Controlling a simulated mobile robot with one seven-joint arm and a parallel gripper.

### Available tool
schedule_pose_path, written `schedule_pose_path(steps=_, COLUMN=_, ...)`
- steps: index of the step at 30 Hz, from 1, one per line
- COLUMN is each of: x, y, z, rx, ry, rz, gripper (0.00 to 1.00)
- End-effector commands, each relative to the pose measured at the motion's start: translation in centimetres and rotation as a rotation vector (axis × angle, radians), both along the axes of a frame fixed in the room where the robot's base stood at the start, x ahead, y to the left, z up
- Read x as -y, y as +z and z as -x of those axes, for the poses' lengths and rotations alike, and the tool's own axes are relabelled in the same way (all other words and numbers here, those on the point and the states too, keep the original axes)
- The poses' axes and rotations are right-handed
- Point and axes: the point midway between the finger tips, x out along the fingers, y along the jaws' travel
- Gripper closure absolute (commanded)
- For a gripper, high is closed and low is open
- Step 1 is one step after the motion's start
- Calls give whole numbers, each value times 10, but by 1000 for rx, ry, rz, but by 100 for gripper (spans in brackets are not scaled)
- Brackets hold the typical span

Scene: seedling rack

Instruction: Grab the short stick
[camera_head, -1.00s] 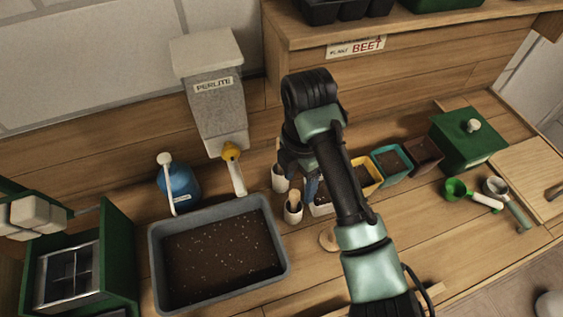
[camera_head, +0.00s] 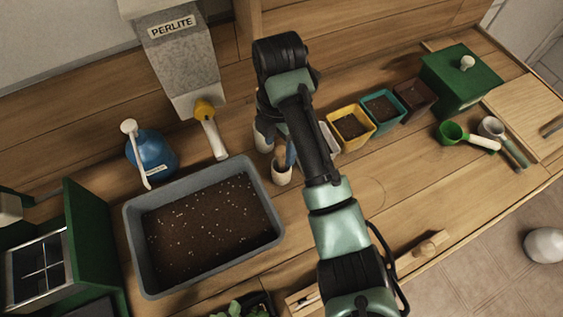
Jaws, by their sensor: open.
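Two white cups stand behind the right end of the soil tub (camera_head: 135,240). The front cup (camera_head: 282,175) holds a wooden stick (camera_head: 280,154), whose top shows just under my gripper. The rear cup (camera_head: 263,141) is partly covered by my gripper, so its contents are hard to make out. I cannot tell which stick is the short one. My gripper (camera_head: 277,138) points down over the cups and is open. My wrist and forearm hide most of its fingers. A blue upright piece (camera_head: 290,152) shows beside the front cup; I cannot tell what it belongs to.
A perlite dispenser (camera_head: 180,62) and blue spray bottle (camera_head: 152,155) stand behind the tub. Yellow (camera_head: 350,140), teal (camera_head: 399,120) and brown pots, a green box (camera_head: 462,88) and scoops (camera_head: 449,132) are right. The bench in front of the pots is mostly clear.

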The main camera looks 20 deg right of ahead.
Motion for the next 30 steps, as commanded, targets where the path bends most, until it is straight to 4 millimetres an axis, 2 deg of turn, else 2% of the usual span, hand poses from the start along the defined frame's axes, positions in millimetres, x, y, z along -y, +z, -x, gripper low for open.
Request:
schedule_pose_path(steps=2, x=0, y=-15, z=2, rx=-3, ry=0, rz=-2, gripper=31)
schedule_pose_path(steps=9, x=2, y=-43, z=5, rx=-3, ry=0, rz=-1, gripper=31)
schedule_pose_path(steps=18, x=2, y=-48, z=4, rx=-1, ry=1, rz=0, gripper=33)
schedule_pose_path(steps=27, x=2, y=-47, z=4, rx=-1, ry=1, rz=0, gripper=87)
schedule_pose_path(steps=29, x=2, y=-47, z=4, rx=-1, ry=1, rz=0, gripper=98)
schedule_pose_path(steps=30, x=2, y=-47, z=4, rx=-1, ry=1, rz=0, gripper=100)
